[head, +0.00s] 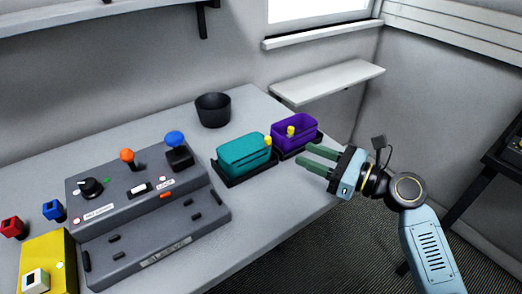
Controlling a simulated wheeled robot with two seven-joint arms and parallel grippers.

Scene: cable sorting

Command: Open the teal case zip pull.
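The teal case (243,157) sits on a dark tray on the grey table and its top looks closed. A small yellow pull (267,141) shows at its upper right corner. My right gripper (306,155) comes in from the right, with its two green fingers apart and nothing between them. Its fingertips point left toward the teal case, with a gap between them and the case, just in front of the purple case. My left gripper is not in view.
A black cup (213,110) stands behind. A grey control console (140,205) fills the left. A yellow box (48,262) is front left.

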